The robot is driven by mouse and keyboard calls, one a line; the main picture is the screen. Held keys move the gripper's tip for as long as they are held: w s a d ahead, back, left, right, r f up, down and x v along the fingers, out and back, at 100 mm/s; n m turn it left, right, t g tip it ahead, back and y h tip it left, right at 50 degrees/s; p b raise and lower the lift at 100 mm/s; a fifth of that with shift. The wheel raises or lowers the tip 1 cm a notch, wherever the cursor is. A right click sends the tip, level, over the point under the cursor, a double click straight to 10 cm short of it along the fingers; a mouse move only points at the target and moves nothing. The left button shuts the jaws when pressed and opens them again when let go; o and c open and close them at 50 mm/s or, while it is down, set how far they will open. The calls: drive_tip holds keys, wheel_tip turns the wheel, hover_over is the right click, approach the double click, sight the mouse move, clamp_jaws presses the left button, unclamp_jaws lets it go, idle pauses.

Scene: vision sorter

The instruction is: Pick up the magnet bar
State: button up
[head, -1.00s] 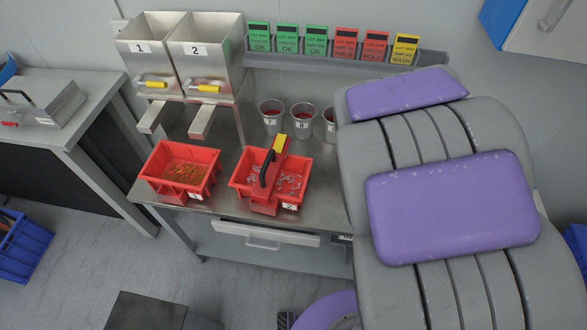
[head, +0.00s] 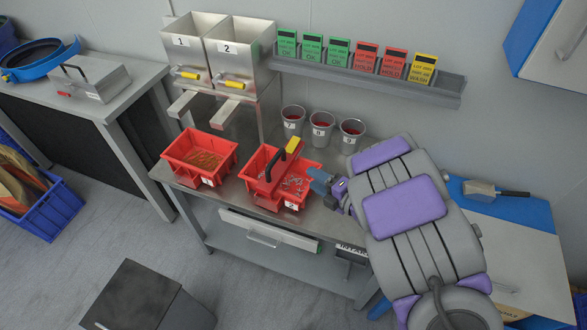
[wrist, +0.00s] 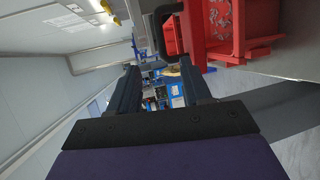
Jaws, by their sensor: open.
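The magnet bar (head: 266,187) is red with a black arched handle and a yellow end. It lies across the red bin marked 2 (head: 292,207), above shiny metal pieces. In the wrist view the magnet bar (wrist: 193,32) and its black handle (wrist: 157,38) show at the top, beyond the finger on the right. My gripper (head: 322,183) is at the right side of bin 2, just right of the magnet bar and apart from the handle. In the wrist view my gripper (wrist: 158,82) is open, with nothing between its fingers.
Red bin 1 (head: 208,178) stands left of bin 2. Two numbered hoppers (head: 240,60) rise behind, with chutes over the bench. Three metal cups (head: 322,128) stand behind the gripper. A shelf of coloured cards (head: 370,80) runs along the wall.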

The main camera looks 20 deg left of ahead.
sight(278, 156)
drive_tip(key=shift+w+b+x, duration=0.2)
drive_tip(key=shift+b+x, duration=0.4)
drive_tip(key=shift+x, duration=3.7)
drive_tip(key=shift+w+b+x, duration=0.15)
drive_tip(key=shift+b+x, duration=0.45)
drive_tip(key=shift+x, duration=3.7)
drive_tip(key=shift+d+r, duration=0.1)
drive_tip(key=shift+d, duration=0.05)
drive_tip(key=shift+c, duration=0.2)
drive_tip(key=c, duration=0.4)
clamp_jaws()
